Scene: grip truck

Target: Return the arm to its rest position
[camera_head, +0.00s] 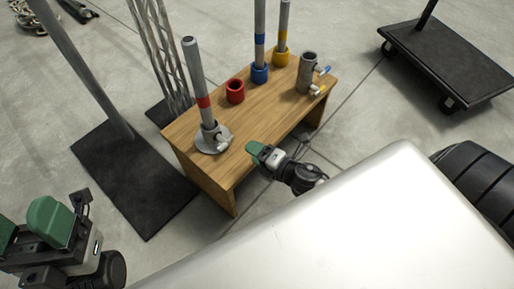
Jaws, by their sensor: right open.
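My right gripper (264,154) hangs beside the front edge of the wooden table (240,165), a little to the right of the red-banded stand. Its green fingertip pads face the table, and I see nothing between them. Part of my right arm is hidden. My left gripper (28,225) is at the lower left corner, partly cut off by the picture edge. Its green fingers are apart and hold nothing that I can see.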

